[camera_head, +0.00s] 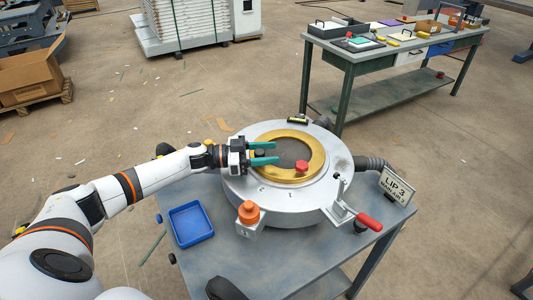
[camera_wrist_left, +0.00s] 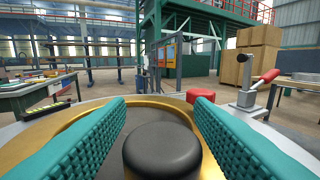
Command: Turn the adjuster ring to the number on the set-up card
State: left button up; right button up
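The gold adjuster ring (camera_head: 313,142) lies in the round grey machine body (camera_head: 290,207) on the table. A red knob (camera_head: 302,166) sits on the ring's near right part; it shows beyond the fingers in the left wrist view (camera_wrist_left: 200,97). My left gripper (camera_head: 277,153) is open over the ring's left side. A black round knob (camera_wrist_left: 161,150) stands between its teal fingers, with gaps visible on both sides. The set-up card (camera_head: 396,187) stands at the table's right and reads "LIP 3"; its lower line is too small to read surely. My right gripper is not visible.
An orange knob (camera_head: 249,211) stands on the machine's front edge. A clamp with a red handle (camera_head: 368,222) is at front right. A blue tray (camera_head: 191,225) lies at the table's left. A ribbed hose (camera_head: 371,163) leaves the machine's right side.

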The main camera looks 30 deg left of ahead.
pick_arm(q)
jog(key=shift+s, duration=0.1)
jog(key=shift+s+a+f, duration=0.15)
jog(key=shift+a, duration=0.15)
jog(key=b+v, duration=0.2)
jog(key=v, duration=0.8)
jog(key=shift+a, duration=0.2)
jog(key=shift+s+a, duration=0.35)
